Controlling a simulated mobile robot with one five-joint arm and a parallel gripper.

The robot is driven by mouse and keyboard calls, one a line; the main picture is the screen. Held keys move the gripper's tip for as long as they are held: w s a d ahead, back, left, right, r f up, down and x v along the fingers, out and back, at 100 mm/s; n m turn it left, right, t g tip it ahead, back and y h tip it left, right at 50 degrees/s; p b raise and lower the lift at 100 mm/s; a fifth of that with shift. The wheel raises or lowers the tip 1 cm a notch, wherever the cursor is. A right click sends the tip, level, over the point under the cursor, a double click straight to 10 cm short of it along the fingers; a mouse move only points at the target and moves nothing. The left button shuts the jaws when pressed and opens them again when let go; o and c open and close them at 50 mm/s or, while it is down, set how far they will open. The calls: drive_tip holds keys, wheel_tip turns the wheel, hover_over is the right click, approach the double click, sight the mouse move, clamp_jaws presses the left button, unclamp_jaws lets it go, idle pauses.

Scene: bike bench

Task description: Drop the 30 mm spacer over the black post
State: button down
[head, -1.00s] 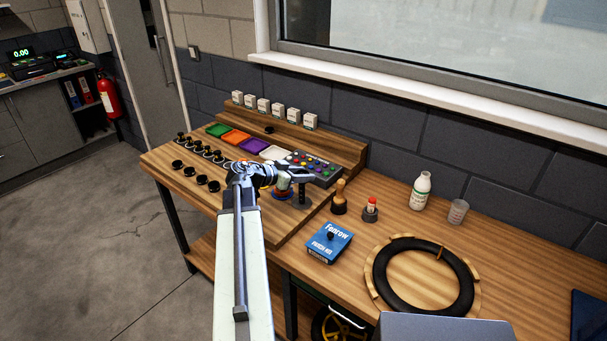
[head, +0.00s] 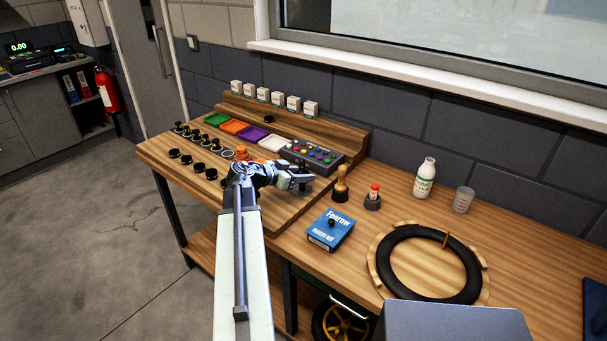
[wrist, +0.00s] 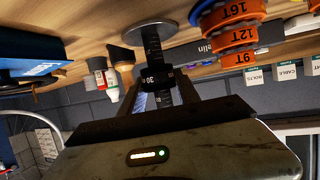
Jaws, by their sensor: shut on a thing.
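In the wrist view, which shows the bench upside down, my gripper (wrist: 163,90) is shut on the black spacer (wrist: 157,77), a dark ring with a white "30" on it. The black post (wrist: 152,45) has pale marks and rises from a round grey base (wrist: 146,32). The spacer is in line with the post at its free end, and a dark shaft shows past it between the fingers, so it looks to be around the post. I cannot tell how deep. In the head view my gripper (head: 302,180) is over the post, and the spacer is too small to make out.
A stack of orange rings (wrist: 234,32) marked 16T, 12T and 9T stands close beside the post. Several black knobs stand at the left.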

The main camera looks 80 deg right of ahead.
sight(302, 190)
drive_tip(key=shift+f+b, duration=1.55)
drive_tip(key=shift+f, duration=0.25)
drive_tip(key=c, duration=0.8)
unclamp_jaws()
drive_tip(key=shift+r, duration=0.1)
drive_tip(key=p+v, duration=0.3)
drive_tip(key=v, duration=0.4)
drive_tip(key=shift+w+a+r, duration=0.15)
drive_tip(key=shift+w+a, duration=0.05)
drive_tip(key=shift+a, duration=0.05)
drive_tip(key=shift+w, duration=0.1)
